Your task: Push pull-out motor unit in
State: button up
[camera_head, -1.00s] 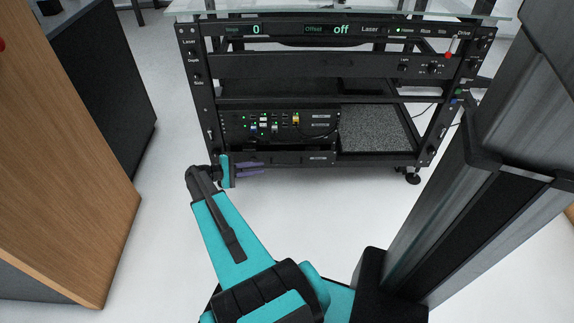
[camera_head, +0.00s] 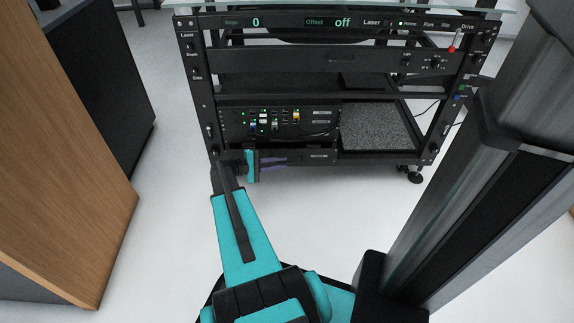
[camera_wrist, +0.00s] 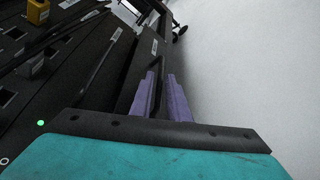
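The low black drawer-like front with a white label (camera_head: 318,156), which looks like the pull-out motor unit, sits at the bottom left of the rack, below the panel with lights and connectors (camera_head: 262,124). Its exact extension is hard to tell. My gripper (camera_head: 286,163) is in front of its left part, with purple fingers pointing right, roughly along the front. In the wrist view the fingers (camera_wrist: 161,76) lie beside the dark front (camera_wrist: 130,75). Contact with the front cannot be made out.
The rack's frame posts (camera_head: 202,85) stand at either side. A speckled grey panel (camera_head: 375,126) lies right of the unit. A wooden cabinet (camera_head: 65,170) stands at the left. The white floor (camera_head: 370,215) before the rack is clear.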

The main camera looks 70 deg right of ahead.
aim_at(284, 162)
jog(key=shift+b+x, duration=0.45)
jog(key=shift+x, duration=1.35)
jog(key=shift+w, duration=0.1)
grip_shut()
